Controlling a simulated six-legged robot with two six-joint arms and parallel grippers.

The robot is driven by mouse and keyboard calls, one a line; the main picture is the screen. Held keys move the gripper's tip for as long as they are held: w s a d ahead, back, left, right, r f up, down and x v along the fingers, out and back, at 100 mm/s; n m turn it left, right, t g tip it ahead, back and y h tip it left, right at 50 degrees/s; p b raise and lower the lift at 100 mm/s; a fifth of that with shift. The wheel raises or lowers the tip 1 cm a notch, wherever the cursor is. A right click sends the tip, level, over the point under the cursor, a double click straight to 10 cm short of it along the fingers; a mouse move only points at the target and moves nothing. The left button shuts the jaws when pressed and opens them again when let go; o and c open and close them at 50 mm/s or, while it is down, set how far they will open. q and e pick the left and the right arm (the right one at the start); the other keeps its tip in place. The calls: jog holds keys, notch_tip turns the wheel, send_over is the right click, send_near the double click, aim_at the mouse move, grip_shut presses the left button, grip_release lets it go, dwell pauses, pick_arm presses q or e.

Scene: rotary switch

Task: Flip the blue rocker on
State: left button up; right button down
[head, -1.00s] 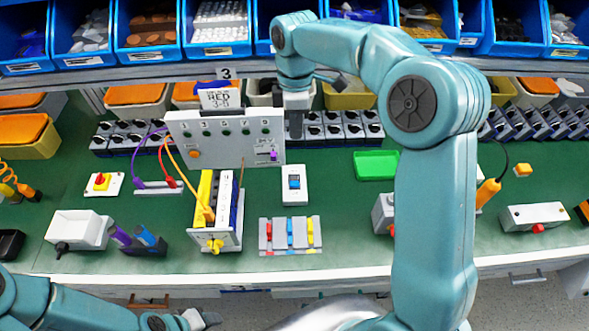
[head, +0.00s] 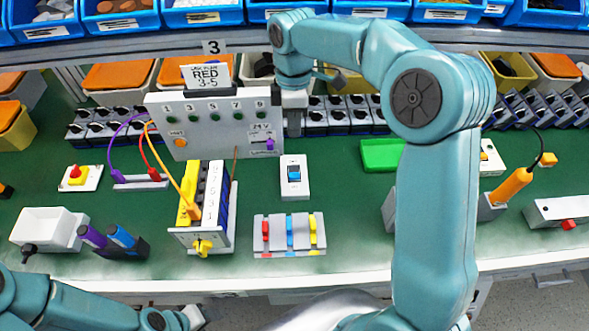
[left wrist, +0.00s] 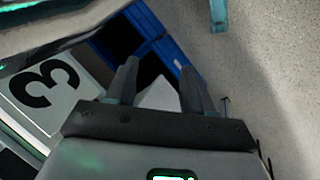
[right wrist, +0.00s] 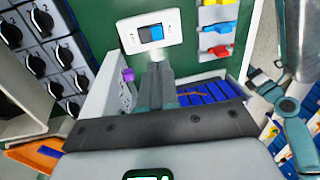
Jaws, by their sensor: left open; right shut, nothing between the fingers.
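The blue rocker (head: 294,172) sits in a white plate (head: 293,188) lying on the green bench. My right gripper (head: 293,128) reaches down behind the plate as seen from the head, apart from the rocker. In the right wrist view its fingers (right wrist: 160,72) are shut and empty. My left gripper (left wrist: 157,85) is open and empty in its wrist view, away from the rocker; the head view shows only part of it at the lower left.
A grey panel (head: 215,125) with a purple switch stands left of my right gripper. A block with red, blue and yellow levers (head: 290,248) lies in front of the rocker. A green tray (head: 382,155) is to the right. Open green bench lies around the plate.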

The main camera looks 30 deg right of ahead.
aim_at(294, 175)
jog(key=shift+w+f, duration=0.1)
jog(key=shift+w, duration=0.05)
jog(key=f, duration=0.4)
jog(key=s+f, duration=0.1)
jog(key=f, duration=0.4)
jog(key=s+f, duration=0.1)
jog(key=f, duration=0.3)
jog(key=shift+a+f, duration=0.4)
jog(key=shift+w, duration=0.15)
jog(key=shift+f+b, duration=0.55)
jog(key=shift+b, duration=0.35)
jog(key=shift+s+a+r+t+p, duration=0.1)
jog(key=shift+s+r+t+p, duration=0.2)
jog(key=shift+r, duration=0.1)
jog(key=shift+w+f, duration=0.1)
jog(key=shift+w, duration=0.15)
